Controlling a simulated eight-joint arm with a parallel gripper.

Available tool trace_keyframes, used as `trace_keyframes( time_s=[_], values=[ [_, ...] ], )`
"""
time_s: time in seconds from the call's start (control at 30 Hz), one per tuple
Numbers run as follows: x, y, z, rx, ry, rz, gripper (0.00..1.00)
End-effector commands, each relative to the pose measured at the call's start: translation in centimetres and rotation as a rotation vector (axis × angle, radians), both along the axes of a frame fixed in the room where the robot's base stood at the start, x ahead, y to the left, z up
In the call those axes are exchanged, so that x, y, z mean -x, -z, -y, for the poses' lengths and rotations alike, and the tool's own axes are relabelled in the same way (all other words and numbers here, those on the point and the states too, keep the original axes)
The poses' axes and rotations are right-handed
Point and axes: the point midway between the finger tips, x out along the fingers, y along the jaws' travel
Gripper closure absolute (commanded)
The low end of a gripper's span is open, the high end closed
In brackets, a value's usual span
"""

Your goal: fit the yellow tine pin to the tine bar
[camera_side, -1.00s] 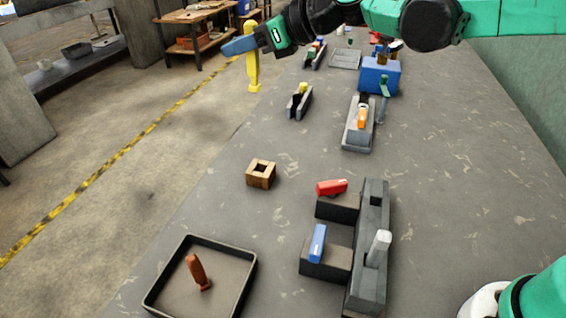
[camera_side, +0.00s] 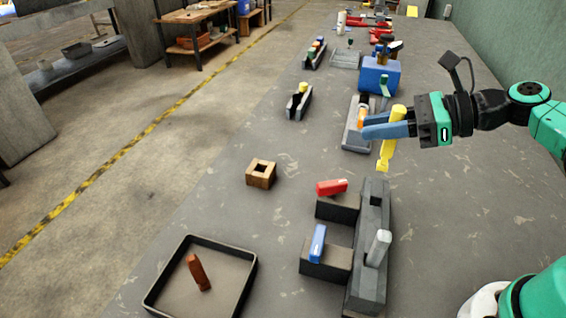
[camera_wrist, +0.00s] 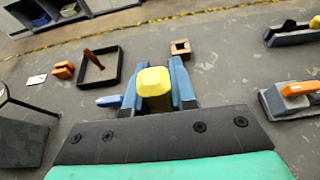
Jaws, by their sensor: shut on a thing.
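The yellow tine pin (camera_side: 386,157) is held in my gripper (camera_side: 374,126), its lower end hanging down and slightly tilted, above the table. Its yellow top shows between the blue fingers in the wrist view (camera_wrist: 153,80). The long dark grey block that looks like the tine bar (camera_side: 372,222) lies at the front right, nearer the camera than the pin and apart from it. A white pin (camera_side: 379,246) leans up from it. A red piece (camera_side: 331,187) and a blue piece (camera_side: 317,242) rest on dark blocks at its left.
A black tray (camera_side: 248,272) with a brown pin (camera_side: 198,272) sits at front left. A wooden block with a square hole (camera_side: 261,174) stands behind it. A grey holder with an orange piece (camera_side: 361,118) is close behind my gripper, beside a blue box (camera_side: 379,76). The table's right is clear.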

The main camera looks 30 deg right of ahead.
Motion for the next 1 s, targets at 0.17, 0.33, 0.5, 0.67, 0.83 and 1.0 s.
trace_keyframes(
  time_s=[0.17, 0.33, 0.5, 0.67, 0.83, 1.0],
  values=[
    [1.0, 0.8, 0.1, -0.004, -0.001, 0.006, 1.0],
    [1.0, 2.0, 0.1, -0.003, -0.002, 0.005, 1.0],
    [0.9, 3.4, 0.1, -0.003, -0.002, 0.005, 1.0],
    [0.9, 4.4, 0.1, -0.003, -0.002, 0.005, 1.0],
    [1.0, 5.1, 0.1, -0.003, -0.002, 0.005, 1.0],
    [1.0, 5.3, 0.1, -0.003, -0.002, 0.005, 1.0]
  ],
)
